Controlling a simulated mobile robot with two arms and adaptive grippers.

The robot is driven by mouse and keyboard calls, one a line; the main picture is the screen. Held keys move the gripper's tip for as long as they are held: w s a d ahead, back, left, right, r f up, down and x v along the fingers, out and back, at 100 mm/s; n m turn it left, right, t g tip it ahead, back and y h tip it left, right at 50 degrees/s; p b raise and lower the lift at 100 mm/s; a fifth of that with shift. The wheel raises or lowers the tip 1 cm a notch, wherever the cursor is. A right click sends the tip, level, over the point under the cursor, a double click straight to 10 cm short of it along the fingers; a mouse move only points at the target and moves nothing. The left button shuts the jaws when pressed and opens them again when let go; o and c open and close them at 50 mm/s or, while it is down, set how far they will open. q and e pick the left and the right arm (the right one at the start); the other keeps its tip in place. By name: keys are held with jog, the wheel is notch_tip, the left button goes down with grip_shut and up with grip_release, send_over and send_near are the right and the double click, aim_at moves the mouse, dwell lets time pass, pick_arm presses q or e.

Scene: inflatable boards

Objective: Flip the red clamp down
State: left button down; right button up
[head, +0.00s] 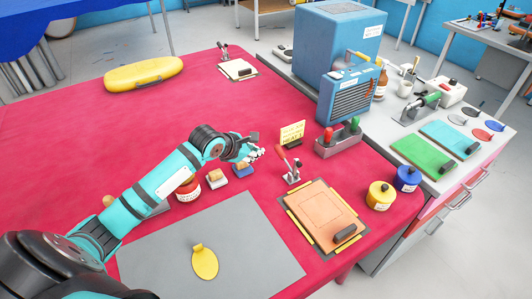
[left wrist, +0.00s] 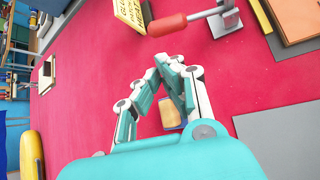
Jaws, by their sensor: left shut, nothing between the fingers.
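The red-handled clamp (head: 292,175) stands at the top left of the orange board (head: 322,215) near the table's right side. Its red handle (head: 281,153) sticks up, leaning left. In the left wrist view the red handle (left wrist: 167,25) lies just beyond my fingertips, and its metal bracket (left wrist: 228,18) is to the right. My left gripper (head: 260,153) is shut and empty, just left of the handle; its fingers (left wrist: 168,60) meet at the tips in the wrist view. A small gap shows between the tips and the handle. My right gripper is not in view.
A yellow sign (head: 292,132) stands behind the clamp. A holder with red and green handles (head: 338,142) is to its right. Small blocks (head: 243,170) and a red-labelled jar (head: 188,189) lie beneath my left arm. Yellow (head: 380,196) and blue (head: 407,179) jars stand right of the board.

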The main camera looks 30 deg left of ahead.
pick_arm(q)
jog(key=x, duration=0.7)
jog(key=shift+w+f, duration=0.1)
jog(key=shift+w, duration=0.05)
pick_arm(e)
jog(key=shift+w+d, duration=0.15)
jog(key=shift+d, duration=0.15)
